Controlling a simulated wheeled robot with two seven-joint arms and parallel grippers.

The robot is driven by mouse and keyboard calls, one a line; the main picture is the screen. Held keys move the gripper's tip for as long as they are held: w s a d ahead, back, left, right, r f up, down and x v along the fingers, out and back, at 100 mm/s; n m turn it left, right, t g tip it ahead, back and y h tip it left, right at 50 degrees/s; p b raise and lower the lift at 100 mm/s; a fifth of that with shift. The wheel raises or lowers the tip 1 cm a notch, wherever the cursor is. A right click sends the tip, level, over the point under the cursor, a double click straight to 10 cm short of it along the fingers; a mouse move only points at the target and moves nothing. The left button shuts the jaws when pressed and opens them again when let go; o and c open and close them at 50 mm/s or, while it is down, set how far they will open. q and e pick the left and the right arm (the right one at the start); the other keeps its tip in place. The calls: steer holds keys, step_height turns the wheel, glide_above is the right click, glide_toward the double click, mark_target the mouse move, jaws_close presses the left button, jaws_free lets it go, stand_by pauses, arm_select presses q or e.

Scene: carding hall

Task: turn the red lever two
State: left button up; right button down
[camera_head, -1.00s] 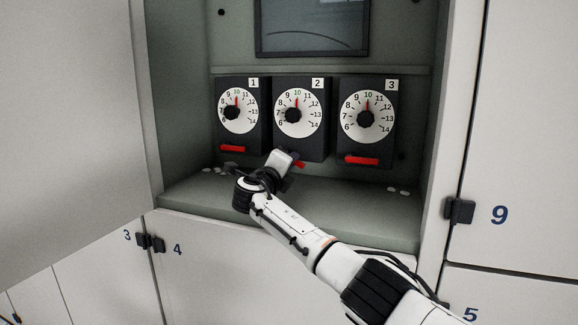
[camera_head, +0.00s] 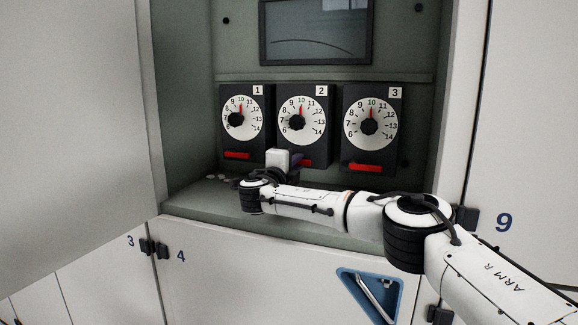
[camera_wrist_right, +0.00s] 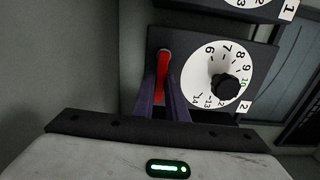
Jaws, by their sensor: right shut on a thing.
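Red lever two (camera_head: 306,163) lies along the bottom of the black panel marked 2 (camera_head: 325,145), partly hidden by my right gripper in the head view. Its dial (camera_head: 313,107) has a white face and a black knob, with a red mark near 10. My right gripper (camera_head: 298,159) is at the lever. In the right wrist view, its two purple fingers (camera_wrist_right: 162,98) are shut on the red lever (camera_wrist_right: 163,68), one on each side, and hide its lower part. The lever's rounded far end shows beyond the fingertips. My left gripper is not in view.
Panels 1 (camera_head: 259,140) and 3 (camera_head: 397,145) flank panel 2, each with a red lever lying flat below its dial. Cabinet walls enclose the recess on both sides. A shelf (camera_head: 195,199) with small pale discs runs below. A dark screen (camera_head: 315,30) is above.

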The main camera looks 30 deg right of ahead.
steer(key=shift+n, duration=0.3)
stand_by(0.4)
steer(key=c, duration=1.8)
jaws_free()
steer(key=shift+a, duration=0.1)
steer(key=shift+o, duration=0.2)
steer(key=b+v, duration=0.1)
steer(key=v, duration=0.9)
steer(key=shift+s+a, duration=0.1)
